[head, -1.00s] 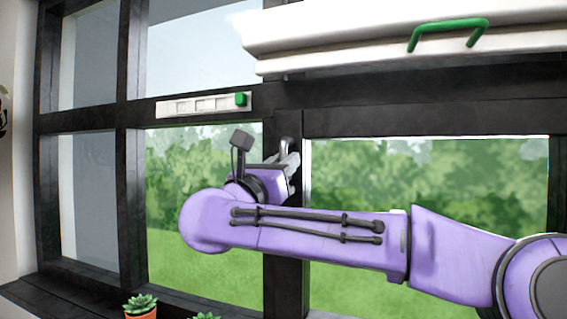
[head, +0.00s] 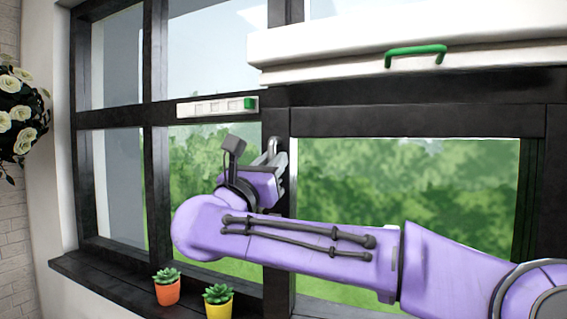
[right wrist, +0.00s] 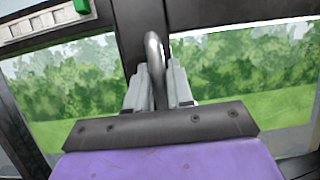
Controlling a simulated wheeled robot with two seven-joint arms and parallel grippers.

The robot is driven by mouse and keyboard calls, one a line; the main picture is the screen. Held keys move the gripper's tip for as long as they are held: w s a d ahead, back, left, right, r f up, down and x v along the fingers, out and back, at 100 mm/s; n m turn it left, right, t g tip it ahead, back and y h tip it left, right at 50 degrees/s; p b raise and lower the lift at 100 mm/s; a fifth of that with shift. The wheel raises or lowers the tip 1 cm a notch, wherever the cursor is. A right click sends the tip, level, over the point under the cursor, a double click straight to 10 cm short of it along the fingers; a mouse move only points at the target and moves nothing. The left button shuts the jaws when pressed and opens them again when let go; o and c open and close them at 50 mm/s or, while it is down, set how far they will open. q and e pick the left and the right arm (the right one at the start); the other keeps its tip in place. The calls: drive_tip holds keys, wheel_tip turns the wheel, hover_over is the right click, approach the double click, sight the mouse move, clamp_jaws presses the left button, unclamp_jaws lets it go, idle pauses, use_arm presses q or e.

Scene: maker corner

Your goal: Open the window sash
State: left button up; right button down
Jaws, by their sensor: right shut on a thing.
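The window sash (head: 410,122) is the dark-framed pane on the right of the head view, with green shrubs showing through its glass. I cannot tell whether it stands ajar. Its metal handle (head: 272,150) is upright on the left stile; in the right wrist view the curved handle (right wrist: 154,50) rises between my fingers. My right gripper (head: 276,170) is shut on this handle; in the right wrist view its grey fingers (right wrist: 158,88) sit on both sides of it. The handle's lower part is hidden by the gripper. My left gripper is not in view.
A white box-like housing with a green handle (head: 415,50) spans above the sash. A white strip with a green block (head: 250,103) is on the crossbar. Two potted succulents (head: 167,290) (head: 218,305) stand on the dark sill (head: 130,288). White flowers (head: 20,115) hang at the left.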

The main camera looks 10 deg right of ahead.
drive_tip(key=c, duration=1.3)
unclamp_jaws()
drive_tip(key=shift+f, duration=0.1)
drive_tip(key=shift+o, duration=1)
drive_tip(key=shift+s, duration=0.1)
drive_tip(key=shift+s+a, duration=0.15)
drive_tip(key=shift+s, duration=0.05)
drive_tip(key=b+v, duration=0.5)
drive_tip(key=v, duration=0.5)
drive_tip(key=shift+b, duration=0.35)
drive_tip(key=shift+s+a, duration=0.15)
drive_tip(key=shift+s, duration=0.05)
